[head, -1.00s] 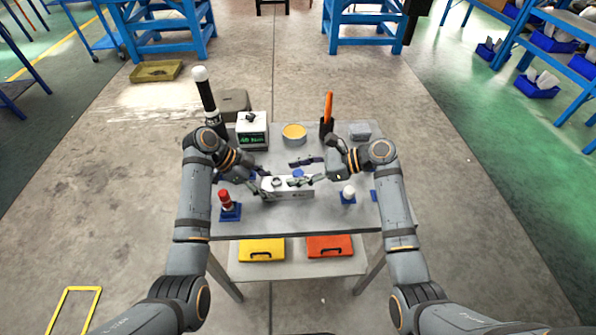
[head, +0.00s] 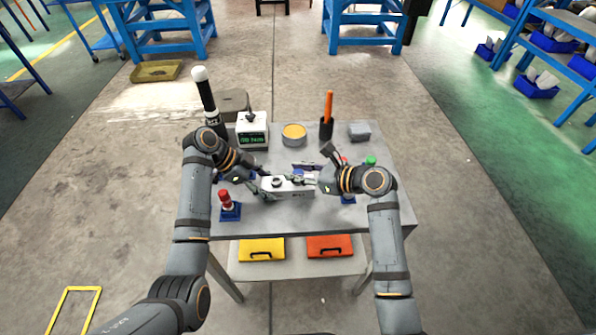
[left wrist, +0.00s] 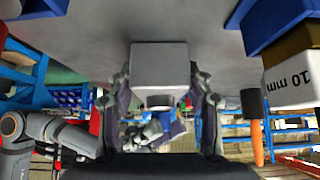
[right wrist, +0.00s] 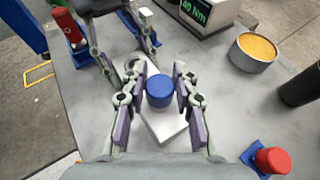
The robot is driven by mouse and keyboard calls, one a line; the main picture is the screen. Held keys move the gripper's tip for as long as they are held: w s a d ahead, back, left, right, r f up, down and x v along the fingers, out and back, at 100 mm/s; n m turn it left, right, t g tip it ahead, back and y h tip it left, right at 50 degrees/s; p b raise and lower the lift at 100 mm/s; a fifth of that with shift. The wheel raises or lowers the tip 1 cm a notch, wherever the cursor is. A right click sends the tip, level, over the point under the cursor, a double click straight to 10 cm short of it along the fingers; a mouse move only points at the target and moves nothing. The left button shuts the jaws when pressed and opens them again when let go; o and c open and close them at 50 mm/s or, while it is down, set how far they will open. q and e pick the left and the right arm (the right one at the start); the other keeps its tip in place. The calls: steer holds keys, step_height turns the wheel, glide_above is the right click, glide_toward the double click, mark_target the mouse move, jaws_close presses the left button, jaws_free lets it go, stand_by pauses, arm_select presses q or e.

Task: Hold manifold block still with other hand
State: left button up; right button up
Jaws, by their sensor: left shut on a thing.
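The manifold block (head: 292,194) is a pale, box-shaped block in the middle of the table, with a round port on top. My left gripper (head: 266,190) is shut on its left end. In the left wrist view, the block (left wrist: 160,68) sits between the two fingers. My right gripper (head: 302,180) is over the block's right part. In the right wrist view its open fingers stand either side of a blue cap (right wrist: 160,92) on the block; a narrow gap seems to show beside the cap. The head view mostly hides that cap.
A red-topped piece (head: 227,200) on a blue base stands front left. A green-topped piece (head: 370,161) is at right.

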jaws_close()
steer(key=shift+r, duration=0.1)
steer(key=n+g+y, duration=0.2)
steer(key=n+g, duration=0.2)
steer(key=g, duration=0.1)
steer(key=shift+w+n, duration=0.15)
steer(key=shift+n, duration=0.25)
steer(key=shift+g, duration=0.4)
steer(key=n+g, duration=0.3)
steer(key=shift+r+n+g, duration=0.15)
steer(key=shift+n+g, duration=1.15)
steer(key=shift+g, duration=0.2)
